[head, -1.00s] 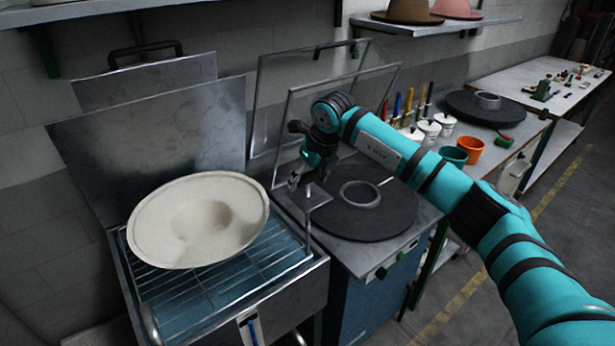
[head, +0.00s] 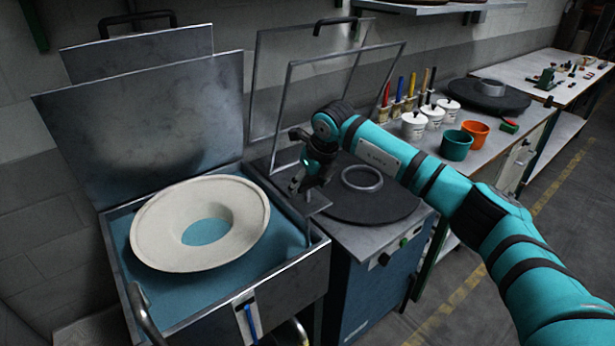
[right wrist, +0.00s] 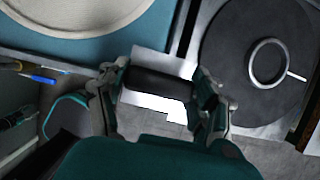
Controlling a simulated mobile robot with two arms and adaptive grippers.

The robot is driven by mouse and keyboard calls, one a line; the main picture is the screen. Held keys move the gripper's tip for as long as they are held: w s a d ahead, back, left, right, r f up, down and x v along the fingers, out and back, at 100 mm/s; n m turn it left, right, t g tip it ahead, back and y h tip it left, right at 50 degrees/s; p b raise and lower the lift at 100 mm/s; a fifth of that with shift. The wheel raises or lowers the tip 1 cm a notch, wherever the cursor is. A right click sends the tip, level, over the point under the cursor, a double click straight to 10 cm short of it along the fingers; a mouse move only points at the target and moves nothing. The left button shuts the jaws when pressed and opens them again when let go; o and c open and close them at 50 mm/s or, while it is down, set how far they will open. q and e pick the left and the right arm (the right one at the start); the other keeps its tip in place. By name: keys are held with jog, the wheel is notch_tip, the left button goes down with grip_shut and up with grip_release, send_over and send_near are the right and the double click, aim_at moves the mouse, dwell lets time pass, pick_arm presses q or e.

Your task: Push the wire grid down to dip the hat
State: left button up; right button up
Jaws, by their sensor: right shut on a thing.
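The cream hat (head: 161,228) lies crown down in the tank (head: 283,285), its brim at the level of the blue liquid (head: 190,296). Blue liquid shows inside its crown. The wire grid's bars are hidden below the liquid; a metal upright (head: 308,231) shows at the tank's right edge. My right gripper (head: 297,186) is just right of the tank, above its rim. In the right wrist view my right gripper (right wrist: 163,88) is shut on a dark round handle (right wrist: 158,80), apparently the grid's. The hat also shows there (right wrist: 85,12). My left gripper is out of view.
A raised metal lid (head: 150,120) stands behind the tank. To the right, a dark round plate with a ring (head: 375,208) sits on a blue cabinet, with metal frames (head: 350,95) upright behind. Pots (head: 456,144) and brushes stand on the bench farther right.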

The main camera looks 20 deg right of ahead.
aim_at(309, 222)
notch_tip(309, 222, down, 14)
jog(key=b, duration=0.7)
jog(key=shift+r, duration=0.25)
jog(key=shift+s+b, duration=0.1)
jog(key=shift+b, duration=0.2)
jog(key=shift+f, duration=0.1)
jog(key=o, duration=1.6)
jog(key=shift+o, duration=0.5)
jog(key=v, duration=1.2)
